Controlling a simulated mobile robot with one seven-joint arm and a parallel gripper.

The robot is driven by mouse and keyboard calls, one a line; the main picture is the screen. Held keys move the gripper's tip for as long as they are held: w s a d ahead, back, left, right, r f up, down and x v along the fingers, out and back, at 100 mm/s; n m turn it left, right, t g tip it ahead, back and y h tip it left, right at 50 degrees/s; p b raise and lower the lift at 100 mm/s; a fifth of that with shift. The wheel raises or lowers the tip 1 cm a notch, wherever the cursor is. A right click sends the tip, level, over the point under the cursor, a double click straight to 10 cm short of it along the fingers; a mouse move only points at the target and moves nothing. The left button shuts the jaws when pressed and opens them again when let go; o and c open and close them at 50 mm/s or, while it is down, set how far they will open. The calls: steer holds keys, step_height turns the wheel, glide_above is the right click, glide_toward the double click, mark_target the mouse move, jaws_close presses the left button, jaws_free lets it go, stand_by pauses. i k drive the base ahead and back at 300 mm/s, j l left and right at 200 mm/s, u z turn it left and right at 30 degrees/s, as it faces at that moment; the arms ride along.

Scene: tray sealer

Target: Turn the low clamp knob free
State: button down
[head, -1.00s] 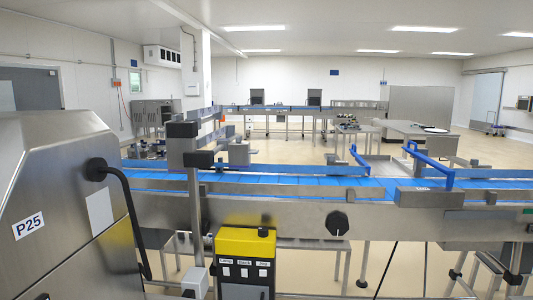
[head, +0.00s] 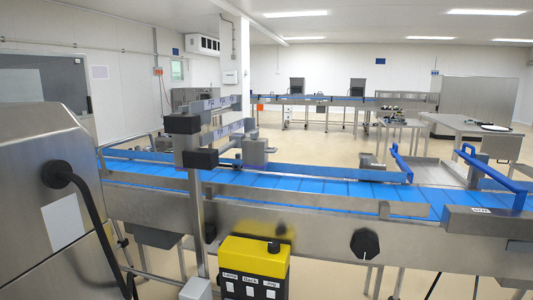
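A steel post (head: 195,225) stands in front of the conveyor in the head view. It carries a black upper clamp block (head: 182,124) and a black block (head: 201,159) just below it. A small dark knob (head: 210,232) shows low beside the post, partly against the conveyor frame. A larger black lobed knob (head: 365,243) sits on the conveyor's side plate. I cannot tell for sure which is the low clamp knob, or whether either is tight or loose. My gripper is not in view.
The blue-belted conveyor (head: 300,183) crosses the view. A yellow-topped control box (head: 254,258) stands before it, right of the post. A steel machine with a black cable (head: 95,210) fills the left. Blue handles (head: 495,176) rise at the right. Open floor lies behind.

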mark_target(254, 135)
steer(key=i+l, duration=0.25)
steer(key=l, duration=0.15)
steer(key=i+l, duration=0.25)
steer(key=l, duration=0.15)
steer(key=i+l, duration=0.25)
steer(key=l, duration=0.2)
steer(key=i+l, duration=0.25)
steer(key=l, duration=0.15)
steer(key=i+l+u, duration=0.15)
steer(key=l+u, duration=0.2)
steer(key=i+l+u, duration=0.1)
steer(key=u, duration=1.3)
steer(key=i+j, duration=0.2)
steer(key=i, duration=0.2)
